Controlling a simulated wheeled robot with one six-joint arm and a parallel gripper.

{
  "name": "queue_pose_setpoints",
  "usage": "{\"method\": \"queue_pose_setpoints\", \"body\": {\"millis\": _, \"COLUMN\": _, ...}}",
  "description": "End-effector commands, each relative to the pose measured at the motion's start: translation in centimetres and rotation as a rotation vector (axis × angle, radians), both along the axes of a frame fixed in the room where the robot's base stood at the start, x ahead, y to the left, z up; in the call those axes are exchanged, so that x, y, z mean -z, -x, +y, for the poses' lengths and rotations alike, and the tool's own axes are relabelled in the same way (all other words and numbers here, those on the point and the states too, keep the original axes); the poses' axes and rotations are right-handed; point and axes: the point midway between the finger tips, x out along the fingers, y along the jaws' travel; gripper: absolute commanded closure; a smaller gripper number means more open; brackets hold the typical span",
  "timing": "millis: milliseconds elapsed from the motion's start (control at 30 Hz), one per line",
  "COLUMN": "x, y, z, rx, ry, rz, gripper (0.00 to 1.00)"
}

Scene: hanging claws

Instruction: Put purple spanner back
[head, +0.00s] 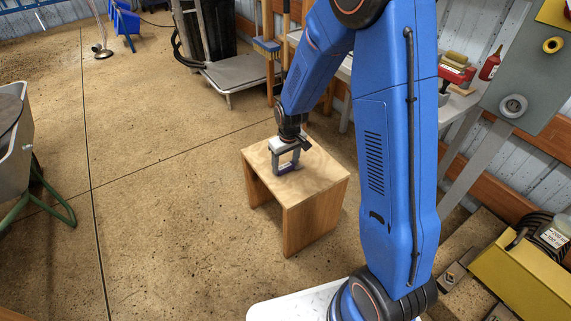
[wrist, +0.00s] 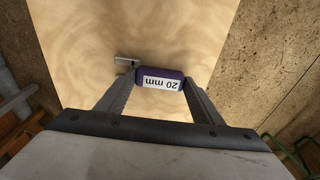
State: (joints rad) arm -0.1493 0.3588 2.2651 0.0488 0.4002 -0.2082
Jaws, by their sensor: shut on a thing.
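The purple spanner (wrist: 160,79) has a white label reading "20 mm" and a grey metal jaw on its left in the wrist view. It lies between my fingertips, over the light wooden top of a small stool (head: 325,178). In the head view the spanner (head: 286,169) is a small dark purple shape at the low end of my gripper (head: 287,164). My gripper is shut on the spanner, with one finger at each end of its purple handle. I cannot tell whether the spanner touches the stool top. No holder for the spanner is clear in view.
A workbench with a red vice (head: 456,75) stands behind my arm. A grey board (head: 522,75) with tape rolls is at the upper right. A yellow box (head: 520,262) is at the lower right. A cart (head: 236,77) stands behind the stool. Floor left of the stool is clear.

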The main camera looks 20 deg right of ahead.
Motion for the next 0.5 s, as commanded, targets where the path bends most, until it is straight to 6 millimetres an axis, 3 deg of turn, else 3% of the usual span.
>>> {"method": "queue_pose_setpoints", "body": {"millis": 333, "x": 0.25, "y": 0.01, "z": 0.00, "rx": 0.000, "ry": 0.000, "rz": 0.000, "gripper": 0.88}}
{"method": "queue_pose_setpoints", "body": {"millis": 367, "x": 0.29, "y": 0.01, "z": 0.00, "rx": 0.000, "ry": 0.000, "rz": 0.000, "gripper": 0.37}}
{"method": "queue_pose_setpoints", "body": {"millis": 433, "x": 0.26, "y": 0.01, "z": 0.00, "rx": 0.000, "ry": 0.000, "rz": 0.000, "gripper": 0.20}}
{"method": "queue_pose_setpoints", "body": {"millis": 500, "x": 0.25, "y": 0.01, "z": 0.00, "rx": 0.000, "ry": 0.000, "rz": 0.000, "gripper": 0.20}}
